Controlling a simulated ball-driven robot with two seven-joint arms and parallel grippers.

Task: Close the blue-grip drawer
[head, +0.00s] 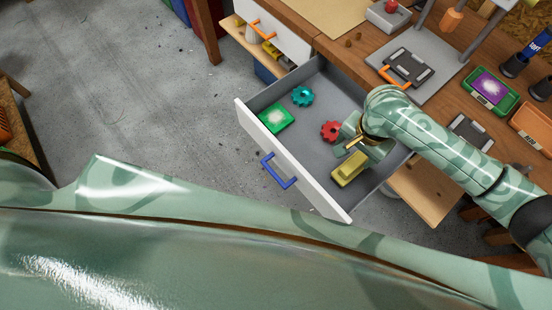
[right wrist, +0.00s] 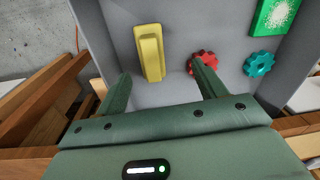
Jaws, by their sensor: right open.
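The drawer (head: 290,165) with the blue grip (head: 279,171) is pulled out from the bench. Its white front faces lower left. Inside lie a green box (head: 276,118), a teal gear (head: 302,96), a red gear (head: 330,131) and a yellow block (head: 348,169). My right gripper (head: 356,143) is open above the drawer's interior, near the red gear and the yellow block. In the right wrist view its fingers (right wrist: 160,88) are apart with nothing between them, and the yellow block (right wrist: 150,52) lies beyond them. The blue grip is not in the wrist view. My left gripper is not in view.
Another white drawer front with an orange grip (head: 262,30) is at the top. The wooden bench (head: 345,55) holds a printer plate with an orange handle (head: 394,78), a green tray (head: 490,90) and an orange tray (head: 532,125). Grey floor (head: 120,90) lies free on the left.

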